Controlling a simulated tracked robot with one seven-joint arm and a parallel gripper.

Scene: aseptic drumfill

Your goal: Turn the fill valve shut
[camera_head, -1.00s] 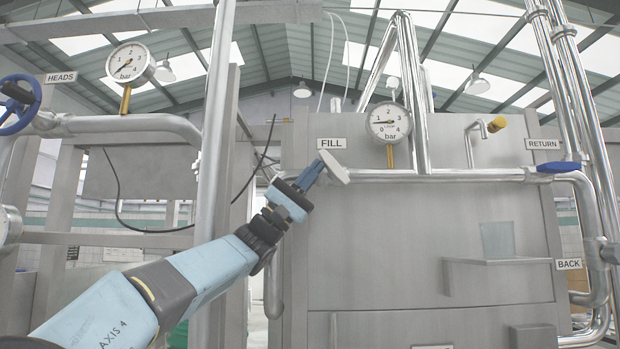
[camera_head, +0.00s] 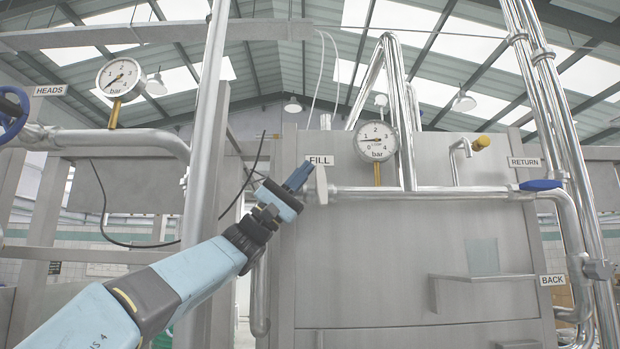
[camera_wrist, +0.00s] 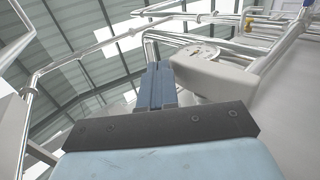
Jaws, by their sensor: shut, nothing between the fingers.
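The fill valve's pale grey lever (camera_head: 321,186) is under the FILL label at the left end of the horizontal steel pipe. It stands nearly upright, across the pipe's line. My gripper (camera_head: 299,176) is just left of the lever, its blue fingers pointing up and right. In the wrist view, the shut fingers (camera_wrist: 157,86) are close beside the broad, pale lever (camera_wrist: 212,76), with nothing between them. I cannot tell whether they touch it. The valve body is mostly hidden behind the lever.
The fill gauge (camera_head: 376,142) stands on the pipe right of the lever. A yellow-handled tap (camera_head: 481,143) and a blue RETURN handle (camera_head: 541,185) are farther right. A thick vertical pipe (camera_head: 208,140) rises left of my gripper. A shelf holds a clear beaker (camera_head: 482,256).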

